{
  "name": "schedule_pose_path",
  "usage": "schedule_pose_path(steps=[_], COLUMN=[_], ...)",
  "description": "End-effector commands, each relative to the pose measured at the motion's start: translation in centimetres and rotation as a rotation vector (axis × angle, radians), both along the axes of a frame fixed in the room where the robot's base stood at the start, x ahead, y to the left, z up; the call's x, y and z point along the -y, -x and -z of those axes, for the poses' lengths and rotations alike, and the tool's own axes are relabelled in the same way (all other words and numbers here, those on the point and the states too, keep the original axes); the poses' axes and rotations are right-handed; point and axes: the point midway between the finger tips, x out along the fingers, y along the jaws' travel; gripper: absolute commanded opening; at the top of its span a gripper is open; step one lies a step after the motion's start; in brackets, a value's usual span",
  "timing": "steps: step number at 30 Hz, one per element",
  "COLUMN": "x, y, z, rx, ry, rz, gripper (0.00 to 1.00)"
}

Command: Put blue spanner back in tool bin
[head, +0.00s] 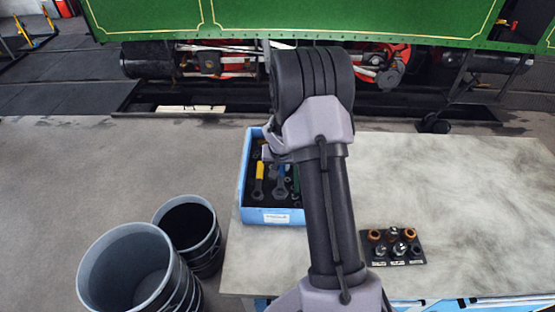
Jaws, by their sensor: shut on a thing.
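The tool bin (268,216) is a light blue open box with a dark insert, on the bench left of my arm. The blue spanner (281,182) shows in it between a yellow-handled spanner (259,178) and a green-handled tool at the right, partly behind my arm. It has a blue handle and a dark ring end toward me. My gripper (278,154) shows only in part, at the left of my arm, just above the blue spanner, and is shut on it. Its fingertips are mostly hidden. I cannot tell whether the spanner rests fully on the insert.
A dark socket tray (407,249) with several fittings stands on the bench (480,200) right of my arm. Two dark buckets (140,275) (190,232) stand on the floor at left. The green tram (150,18) stands behind. The bench's right side is clear.

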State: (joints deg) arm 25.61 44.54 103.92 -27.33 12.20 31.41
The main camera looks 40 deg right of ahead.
Motion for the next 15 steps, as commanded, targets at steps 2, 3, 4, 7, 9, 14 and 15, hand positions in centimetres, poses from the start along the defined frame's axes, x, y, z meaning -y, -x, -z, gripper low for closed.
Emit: schedule_pose_path(steps=[2,3,4,7,9,14,15], x=[0.6,0.9,1.1,1.3,1.4,1.4,1.4], y=[-1.7,-2.4,-2.8,-3.6,-3.7,-3.7,-3.7], z=[0.0,0.1,0.2,0.5,1.4,4.2,4.2], rx=[0.001,0.002,0.001,0.001,0.000,-0.001,0.000], ry=[-0.001,0.001,0.001,-0.001,-0.001,-0.001,0.000], rz=[0.000,0.001,0.000,0.000,-0.001,-0.002,-0.001], gripper=[0.00,0.00,0.00,0.00,0.00,0.00,0.00])
